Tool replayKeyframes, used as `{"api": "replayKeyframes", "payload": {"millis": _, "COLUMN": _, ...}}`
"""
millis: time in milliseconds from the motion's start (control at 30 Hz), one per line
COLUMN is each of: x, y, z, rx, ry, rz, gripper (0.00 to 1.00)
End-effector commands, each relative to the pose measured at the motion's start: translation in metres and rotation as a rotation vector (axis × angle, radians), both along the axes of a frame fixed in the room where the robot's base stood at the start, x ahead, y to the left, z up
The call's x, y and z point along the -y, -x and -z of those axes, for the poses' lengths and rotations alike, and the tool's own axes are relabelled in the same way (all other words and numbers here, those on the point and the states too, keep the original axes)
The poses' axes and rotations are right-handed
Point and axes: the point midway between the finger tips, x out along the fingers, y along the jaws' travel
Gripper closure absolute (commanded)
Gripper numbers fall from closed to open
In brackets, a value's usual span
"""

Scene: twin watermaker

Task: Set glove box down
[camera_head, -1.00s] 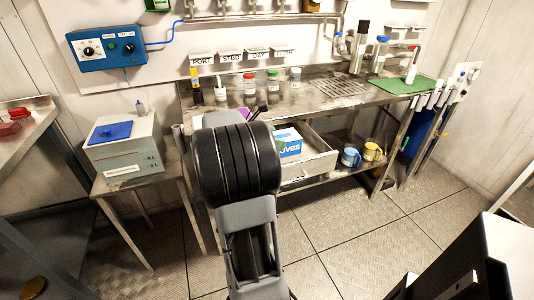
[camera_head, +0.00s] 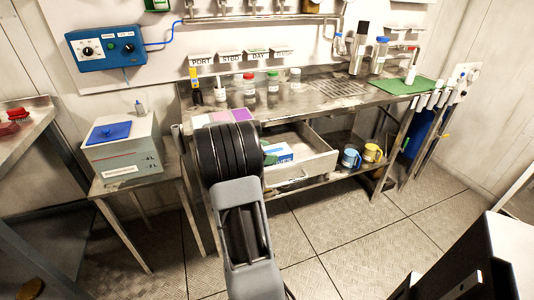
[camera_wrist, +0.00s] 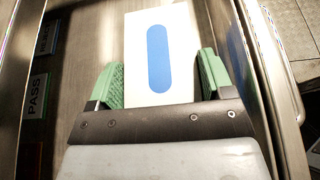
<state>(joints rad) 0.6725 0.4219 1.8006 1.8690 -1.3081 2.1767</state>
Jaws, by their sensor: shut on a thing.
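The glove box (camera_head: 278,153) is white and blue and shows at the open drawer (camera_head: 318,162) in the head view, partly hidden behind my arm. In the wrist view the glove box (camera_wrist: 185,30), white with a blue oval on its face, lies between the green fingers of my gripper (camera_wrist: 158,78). My gripper is shut on it, one finger at each side. The box is low, within the drawer's outline. I cannot tell whether its underside touches the drawer floor.
The steel bench (camera_head: 335,95) above holds several bottles and a green mat (camera_head: 408,85). A blue mug (camera_head: 351,158) and a yellow mug (camera_head: 372,152) stand on the lower shelf. PASS (camera_wrist: 37,95) and REJECT labels lie left in the wrist view.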

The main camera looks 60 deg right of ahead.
Motion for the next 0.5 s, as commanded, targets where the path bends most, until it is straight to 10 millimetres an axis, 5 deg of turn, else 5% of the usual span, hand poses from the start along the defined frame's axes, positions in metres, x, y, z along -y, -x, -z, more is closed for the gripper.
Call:
{"api": "replayKeyframes", "payload": {"millis": 300, "x": 0.0001, "y": 0.0001, "z": 0.0043, "rx": 0.0, "ry": 0.001, "rz": 0.0, "gripper": 0.54}}
{"api": "replayKeyframes", "payload": {"millis": 333, "x": 0.0, "y": 0.0001, "z": 0.0043, "rx": 0.0, "ry": 0.0, "rz": 0.0, "gripper": 0.25}}
{"api": "replayKeyframes", "payload": {"millis": 500, "x": 0.0, "y": 0.0002, "z": 0.0031, "rx": 0.0, "ry": 0.0, "rz": 0.0, "gripper": 0.08}}
